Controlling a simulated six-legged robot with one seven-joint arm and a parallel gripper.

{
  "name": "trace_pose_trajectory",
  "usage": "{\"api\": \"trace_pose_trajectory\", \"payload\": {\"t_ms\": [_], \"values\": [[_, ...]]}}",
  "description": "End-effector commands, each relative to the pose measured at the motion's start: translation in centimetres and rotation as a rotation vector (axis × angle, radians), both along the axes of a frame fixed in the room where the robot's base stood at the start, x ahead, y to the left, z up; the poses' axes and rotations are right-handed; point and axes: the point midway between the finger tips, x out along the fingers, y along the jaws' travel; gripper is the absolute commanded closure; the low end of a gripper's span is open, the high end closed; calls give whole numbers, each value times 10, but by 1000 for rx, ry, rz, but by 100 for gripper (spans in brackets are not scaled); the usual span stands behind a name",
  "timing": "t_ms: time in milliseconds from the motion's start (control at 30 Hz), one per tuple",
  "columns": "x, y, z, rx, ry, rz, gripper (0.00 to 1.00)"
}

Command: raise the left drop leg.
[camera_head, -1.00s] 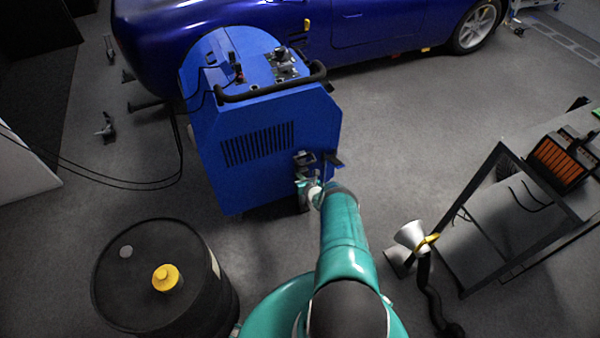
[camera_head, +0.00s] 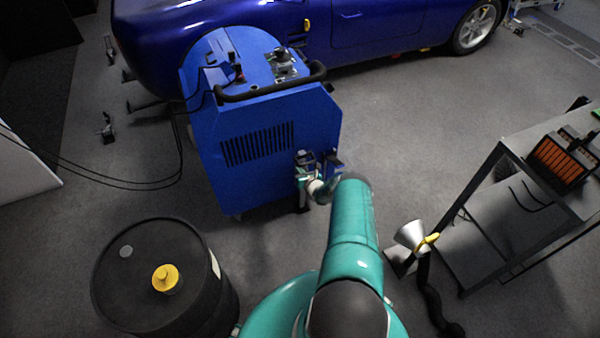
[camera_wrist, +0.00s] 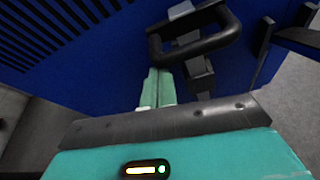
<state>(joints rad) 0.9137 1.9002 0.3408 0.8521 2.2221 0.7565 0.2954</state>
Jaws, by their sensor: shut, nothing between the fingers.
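The blue dynamometer cabinet (camera_head: 215,175) stands beside the car. On its near face, at the lower right corner, is a dark leg assembly (camera_head: 303,205), partly hidden by my gripper. In the wrist view a black loop handle (camera_wrist: 212,42) sticks out from the blue face, with a dark post (camera_wrist: 200,80) below it. My gripper (camera_head: 304,178) is at this assembly. In the wrist view its teal fingers (camera_wrist: 160,74) are together and empty, just below and left of the loop. I cannot tell whether they touch it.
A second dark bracket (camera_wrist: 290,38) juts out at the right. A black drum (camera_head: 150,270) with a yellow cap stands at the lower left. A funnel-shaped hose end (camera_head: 410,236) and a grey bench (camera_head: 530,205) are at the right.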

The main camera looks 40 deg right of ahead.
Motion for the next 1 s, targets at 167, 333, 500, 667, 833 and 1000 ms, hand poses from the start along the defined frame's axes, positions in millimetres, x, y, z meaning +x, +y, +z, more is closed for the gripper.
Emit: {"api": "trace_pose_trajectory", "payload": {"t_ms": [167, 333, 500, 667, 833, 1000], "values": [[1, -4, 30, -2, -7, -5, 100], [2, -4, 61, -3, -7, -2, 100], [1, -2, 81, -3, -6, -1, 100], [1, -1, 86, -3, -5, -1, 100], [2, -2, 87, -4, -8, -1, 100], [1, -3, 88, -6, -11, -1, 100]]}}
